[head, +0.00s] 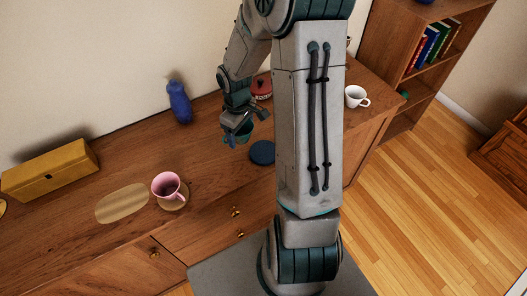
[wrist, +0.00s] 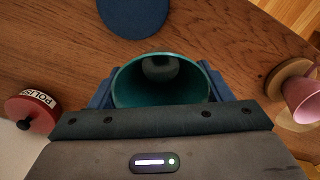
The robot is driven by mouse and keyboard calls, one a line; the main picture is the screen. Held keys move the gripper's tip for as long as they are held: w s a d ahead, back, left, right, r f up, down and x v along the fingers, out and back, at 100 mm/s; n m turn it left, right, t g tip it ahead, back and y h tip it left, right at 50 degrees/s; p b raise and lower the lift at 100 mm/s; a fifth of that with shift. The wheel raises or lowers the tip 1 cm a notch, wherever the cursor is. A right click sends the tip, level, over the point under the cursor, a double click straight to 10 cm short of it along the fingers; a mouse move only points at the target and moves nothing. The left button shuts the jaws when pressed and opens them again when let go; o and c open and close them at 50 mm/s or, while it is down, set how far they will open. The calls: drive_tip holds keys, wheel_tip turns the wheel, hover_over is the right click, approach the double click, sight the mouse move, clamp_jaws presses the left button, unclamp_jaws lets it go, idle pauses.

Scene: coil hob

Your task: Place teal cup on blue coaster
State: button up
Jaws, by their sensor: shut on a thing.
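The teal cup (wrist: 160,97) is between the fingers of my gripper (wrist: 158,85) in the wrist view, with its open mouth facing the camera. My gripper is shut on it. In the head view the teal cup (head: 241,132) hangs at my gripper (head: 237,128), to the left of the blue coaster and seemingly above the sideboard top. The blue coaster (head: 262,152) lies flat on the wood, partly hidden by my arm. In the wrist view the coaster (wrist: 135,14) is at the top edge, apart from the cup, and nothing is seen on it.
A pink cup (head: 168,186) sits on a round tan coaster (head: 178,204) beside an oval wooden board (head: 122,203). A blue vase (head: 180,102), yellow box (head: 50,170), red polish tin (head: 261,87) and white mug (head: 356,97) also stand on the sideboard.

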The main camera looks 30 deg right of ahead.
drive_tip(key=s+d+r+n+b, duration=0.2)
drive_tip(key=s+d+r+n, duration=0.15)
drive_tip(key=s+n, duration=0.45)
drive_tip(key=s+d+r+n+b, duration=0.2)
drive_tip(key=s+d+n, duration=0.3)
drive_tip(key=s+n, duration=0.3)
drive_tip(key=n, duration=0.1)
hover_over(263, 151)
wheel_tip(263, 151, down, 7)
drive_tip(key=shift+s+r, duration=0.1)
drive_tip(key=shift+f, duration=2)
drive_tip(key=shift+f, duration=0.1)
drive_tip(key=shift+f, duration=0.1)
drive_tip(key=o, duration=1)
drive_tip(key=shift+o, duration=0.2)
